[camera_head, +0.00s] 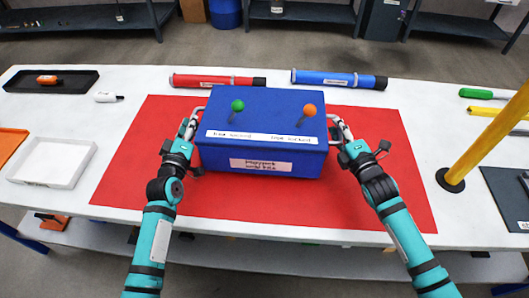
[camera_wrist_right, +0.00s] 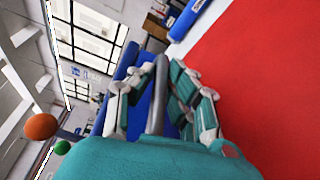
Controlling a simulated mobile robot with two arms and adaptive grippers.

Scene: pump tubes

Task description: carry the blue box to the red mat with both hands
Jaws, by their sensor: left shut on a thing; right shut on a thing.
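The blue box (camera_head: 262,159) is at the middle of the table, over the red mat (camera_head: 330,205) in the head view; whether it rests on the mat or is just above it I cannot tell. It has a green knob and an orange knob on top and metal handles on both sides. My left gripper (camera_head: 187,128) is shut on the left handle. My right gripper (camera_head: 345,140) is shut on the right handle (camera_head: 337,124). The right wrist view shows the right gripper (camera_wrist_right: 160,100) with its fingers around the grey handle bar (camera_wrist_right: 157,95), the blue box behind it.
A red tube (camera_head: 215,81) and a blue tube (camera_head: 335,79) lie behind the mat. A white tray (camera_head: 50,163) and a black tray (camera_head: 55,85) are at left. A yellow post (camera_head: 490,135) on a black base stands at right.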

